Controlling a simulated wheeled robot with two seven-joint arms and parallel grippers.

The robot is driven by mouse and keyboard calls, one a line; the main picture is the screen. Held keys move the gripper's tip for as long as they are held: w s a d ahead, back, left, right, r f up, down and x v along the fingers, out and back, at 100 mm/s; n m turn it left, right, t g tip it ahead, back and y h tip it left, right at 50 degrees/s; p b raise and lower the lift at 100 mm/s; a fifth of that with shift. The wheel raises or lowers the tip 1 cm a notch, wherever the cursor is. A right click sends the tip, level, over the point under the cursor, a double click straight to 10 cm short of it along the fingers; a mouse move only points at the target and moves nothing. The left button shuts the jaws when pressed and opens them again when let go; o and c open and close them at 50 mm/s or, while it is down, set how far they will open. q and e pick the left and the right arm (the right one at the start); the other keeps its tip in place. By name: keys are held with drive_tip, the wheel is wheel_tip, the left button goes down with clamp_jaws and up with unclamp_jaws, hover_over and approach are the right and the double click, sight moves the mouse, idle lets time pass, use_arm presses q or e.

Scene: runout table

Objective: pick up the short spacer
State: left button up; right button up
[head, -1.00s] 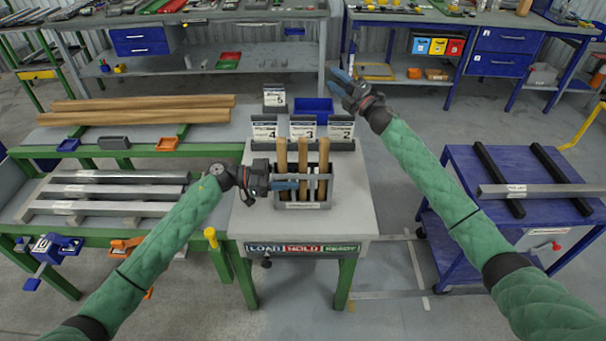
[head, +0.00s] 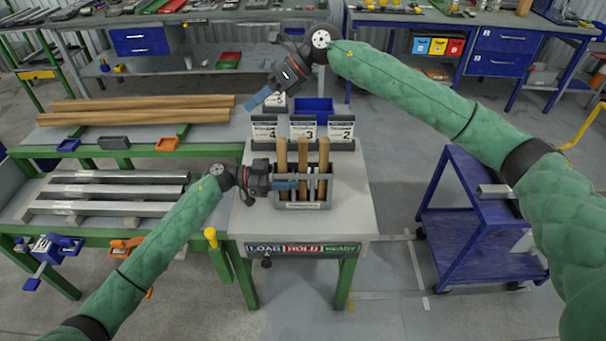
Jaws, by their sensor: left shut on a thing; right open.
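No piece in the head view can be told for certain as the short spacer. A grey rack (head: 312,205) on the small table holds upright wooden sticks: a left one (head: 283,152), a middle one (head: 303,152) and a right one (head: 324,152). My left gripper (head: 288,185) reaches in from the left at the rack. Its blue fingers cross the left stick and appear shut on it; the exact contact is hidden. My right gripper (head: 258,99) is open in the air behind the rack, above and left of the numbered card boxes (head: 302,130).
A blue bin (head: 312,107) stands behind the boxes. Steel bars (head: 118,190) and long wooden beams (head: 140,117) lie on the left bench. A blue cart (head: 462,240) stands at right, partly covered by my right arm. The small table's front (head: 255,222) is clear.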

drive_tip(key=s+d+f+n+h, duration=0.2)
drive_tip(key=d+h, duration=0.1)
drive_tip(key=h, duration=0.2)
drive_tip(key=t+h, duration=0.3)
drive_tip(key=h, duration=0.2)
approach(303, 150)
drive_tip(key=shift+w+a+r+n, duration=0.4)
drive_tip(key=shift+w+a+r, duration=0.05)
drive_tip(key=shift+w, duration=0.1)
drive_tip(key=shift+d+f, duration=0.1)
drive_tip(key=shift+f, duration=0.3)
wheel_tip(303, 150, down, 6)
drive_tip(key=shift+r, duration=0.15)
drive_tip(key=shift+w+d+f, duration=0.1)
drive_tip(key=shift+f, duration=1.25)
drive_tip(key=shift+d+f, duration=0.15)
drive_tip(key=shift+f, duration=1.25)
clamp_jaws()
